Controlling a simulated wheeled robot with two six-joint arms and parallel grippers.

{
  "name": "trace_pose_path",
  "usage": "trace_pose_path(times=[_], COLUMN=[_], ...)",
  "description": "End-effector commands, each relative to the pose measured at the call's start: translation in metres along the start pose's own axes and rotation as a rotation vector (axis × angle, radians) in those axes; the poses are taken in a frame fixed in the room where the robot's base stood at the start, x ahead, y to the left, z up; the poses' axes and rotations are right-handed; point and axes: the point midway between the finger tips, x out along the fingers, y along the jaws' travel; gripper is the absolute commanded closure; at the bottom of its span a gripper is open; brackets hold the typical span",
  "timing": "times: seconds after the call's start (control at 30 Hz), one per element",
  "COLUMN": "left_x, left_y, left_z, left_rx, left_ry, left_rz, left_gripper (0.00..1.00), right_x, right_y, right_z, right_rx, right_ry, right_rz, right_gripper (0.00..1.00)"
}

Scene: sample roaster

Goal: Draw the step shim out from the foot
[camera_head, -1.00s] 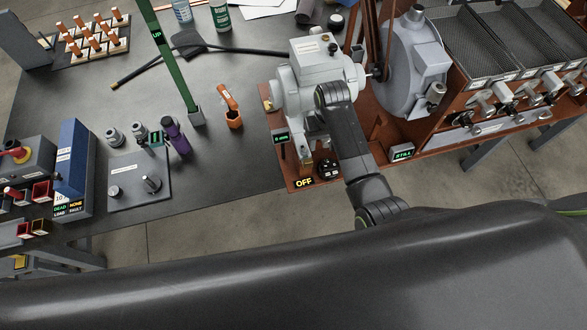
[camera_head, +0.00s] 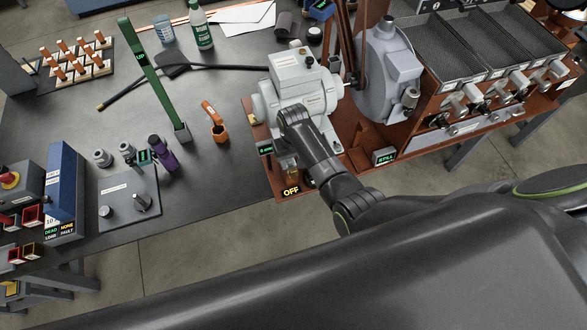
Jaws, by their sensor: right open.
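The grey motor unit (camera_head: 300,82) stands on a red-brown base plate (camera_head: 254,130) in the middle of the head view. A small green-lit gauge (camera_head: 265,149) sits at its near left. A small brass-coloured piece (camera_head: 291,170) shows low at the near foot, beside my arm; I cannot tell whether it is the step shim. My right gripper (camera_head: 293,118) is at the end of the dark arm in front of the motor. It is open, but its fingers are mostly hidden by the arm, and no shim shows in it. My left gripper is not in view.
An "OFF" display (camera_head: 291,191) sits at the base's front edge. A drum (camera_head: 385,65) and belt stand close right, with a "STILL" display (camera_head: 384,156). Dark bench surface between is clear.

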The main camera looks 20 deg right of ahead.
Motion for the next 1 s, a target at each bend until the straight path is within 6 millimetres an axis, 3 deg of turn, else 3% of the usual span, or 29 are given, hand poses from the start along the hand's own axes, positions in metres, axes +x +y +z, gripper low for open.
trace_pose_path(times=[0.4,0.9,1.0], left_x=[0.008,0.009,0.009], left_y=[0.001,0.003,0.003], left_z=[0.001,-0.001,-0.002], left_rx=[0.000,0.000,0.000], left_ry=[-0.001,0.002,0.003], left_rz=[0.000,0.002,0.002], left_gripper=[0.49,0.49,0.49], right_x=[0.054,0.064,0.064], right_y=[0.000,0.000,0.000], right_z=[0.000,0.000,0.000], right_rx=[0.000,0.001,0.000], right_ry=[-0.001,0.000,0.000], right_rz=[-0.001,-0.001,0.000], right_gripper=[0.53,0.53,0.66])
